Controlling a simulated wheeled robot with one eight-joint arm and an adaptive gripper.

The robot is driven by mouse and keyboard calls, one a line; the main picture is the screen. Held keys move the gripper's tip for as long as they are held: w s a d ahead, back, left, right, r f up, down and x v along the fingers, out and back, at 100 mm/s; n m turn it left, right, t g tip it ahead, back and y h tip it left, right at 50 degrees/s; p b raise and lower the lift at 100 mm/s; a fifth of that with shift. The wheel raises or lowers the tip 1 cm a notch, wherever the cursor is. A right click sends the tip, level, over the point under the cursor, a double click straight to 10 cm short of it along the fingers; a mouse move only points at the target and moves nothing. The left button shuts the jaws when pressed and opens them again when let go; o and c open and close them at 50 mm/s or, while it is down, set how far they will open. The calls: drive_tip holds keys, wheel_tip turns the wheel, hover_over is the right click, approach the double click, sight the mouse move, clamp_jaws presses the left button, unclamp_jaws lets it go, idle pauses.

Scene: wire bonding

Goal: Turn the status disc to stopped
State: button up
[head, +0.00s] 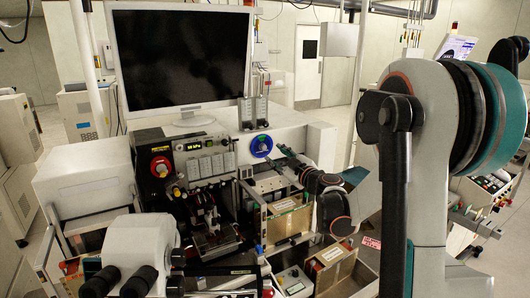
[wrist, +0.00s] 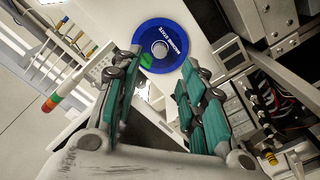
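The status disc is a round blue disc with a pale knob at its centre. It is on the white upper panel of the machine in the head view (head: 261,145) and near the top middle of the wrist view (wrist: 177,29). White lettering runs along its rim, and a small green patch shows at its lower left in the wrist view. My gripper (wrist: 162,62) is open and empty, its teal-padded fingers spread to either side below the knob. In the head view my gripper (head: 284,153) is just right of the disc. Contact cannot be told.
A black control panel (head: 172,152) with a red knob on yellow stands left of the disc. A monitor (head: 183,55) is above, and a microscope (head: 135,252) is at front left. Cardboard-coloured boxes (head: 288,218) lie below my arm. A signal light (wrist: 54,98) shows at left in the wrist view.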

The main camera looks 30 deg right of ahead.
sight(265, 148)
drive_tip(key=w, duration=0.5)
drive_tip(key=w+b, duration=0.1)
drive_tip(key=w, duration=0.2)
drive_tip(key=shift+w+a, duration=0.15)
drive_tip(key=shift+a, duration=0.1)
clamp_jaws()
